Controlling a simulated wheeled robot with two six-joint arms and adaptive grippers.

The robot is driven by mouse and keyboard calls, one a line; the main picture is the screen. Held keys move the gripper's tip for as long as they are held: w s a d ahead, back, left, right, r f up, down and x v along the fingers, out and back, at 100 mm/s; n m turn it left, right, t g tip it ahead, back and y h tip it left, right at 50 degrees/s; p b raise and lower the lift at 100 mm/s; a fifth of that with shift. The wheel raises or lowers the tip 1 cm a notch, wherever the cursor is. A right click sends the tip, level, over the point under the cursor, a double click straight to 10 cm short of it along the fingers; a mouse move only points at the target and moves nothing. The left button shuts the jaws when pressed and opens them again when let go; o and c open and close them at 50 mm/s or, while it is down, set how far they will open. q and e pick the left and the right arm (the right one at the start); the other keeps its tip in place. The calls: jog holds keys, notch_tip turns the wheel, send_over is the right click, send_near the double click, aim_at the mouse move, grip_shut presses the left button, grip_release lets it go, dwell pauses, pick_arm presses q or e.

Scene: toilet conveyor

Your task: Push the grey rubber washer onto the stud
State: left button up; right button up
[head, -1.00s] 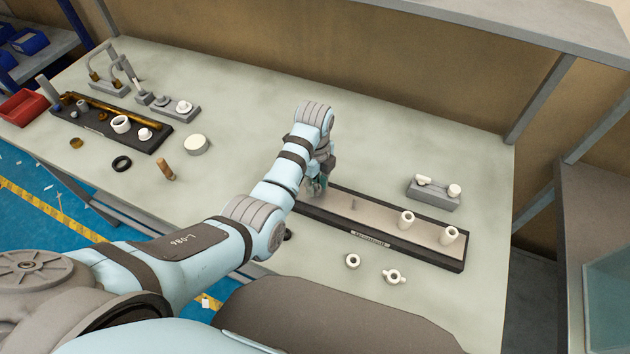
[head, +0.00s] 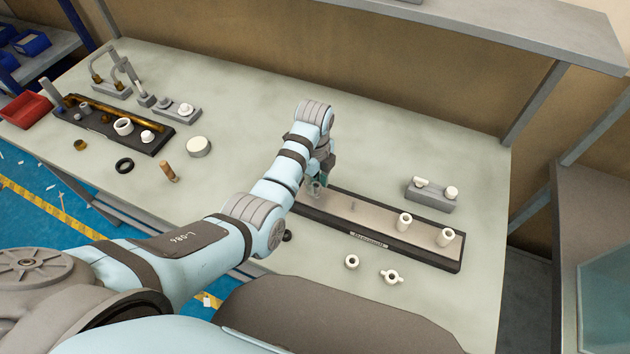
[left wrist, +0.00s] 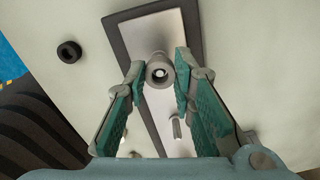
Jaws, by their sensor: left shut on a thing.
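A long dark tray (head: 385,254) with a pale metal strip lies on the table. My left gripper (head: 318,182) is over the tray's left end, pointing down. In the left wrist view, my left gripper (left wrist: 160,68) is shut on the grey rubber washer (left wrist: 151,77), a thick ring. A bright round tip, seemingly a stud, shows inside the ring's hole; how far the washer is down on it I cannot tell. The washer also shows small below the fingers in the head view (head: 315,190). Another thin grey stud (head: 353,205) stands bare on the strip.
A white ring (head: 351,262) and a white winged nut (head: 391,277) lie in front. A grey block (head: 432,194) with white parts stands behind. A second dark tray (head: 160,139) with parts is at the left.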

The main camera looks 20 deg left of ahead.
pick_arm(q)
jog(key=shift+r, duration=0.75)
jog(key=shift+f+b, duration=1.15)
jog(key=shift+f, duration=0.95)
dwell(0.5)
jog(key=o, duration=0.9)
jog(key=shift+r, duration=0.1)
notch_tip(320, 180, up, 7)
jog(key=shift+r, duration=0.2)
jog(key=shift+f, duration=0.1)
